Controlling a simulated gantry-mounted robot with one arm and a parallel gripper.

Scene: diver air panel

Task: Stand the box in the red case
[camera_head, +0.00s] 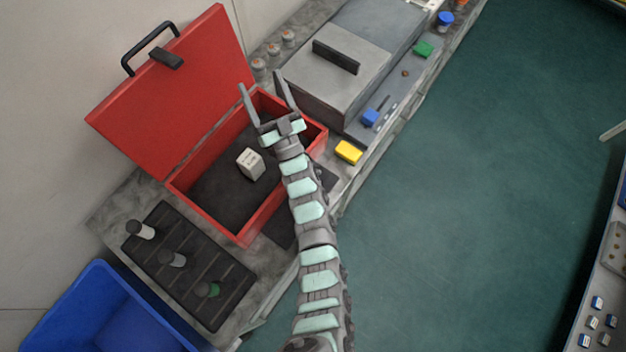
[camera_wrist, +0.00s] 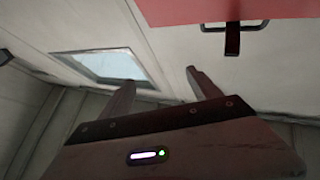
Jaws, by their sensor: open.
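The red case (camera_head: 254,233) stands open on the counter in the head view, its lid (camera_head: 165,95) raised at the back left. A small whitish box (camera_head: 250,164) is inside the case on the dark floor, apart from the walls; it appears upright. My gripper (camera_head: 262,82) is open and empty, above the right back part of the case, with its fingers pointing up and away from the box. In the wrist view the two fingers (camera_wrist: 158,85) are spread with nothing between them, facing the wall and ceiling; the box is not seen there.
A black tray (camera_head: 150,262) with several bottles lies in front of the case, beside a blue bin (camera_head: 95,310). A yellow block (camera_head: 348,152) and a grey unit with a black handle (camera_head: 336,57) are to the right. Open green floor lies further right.

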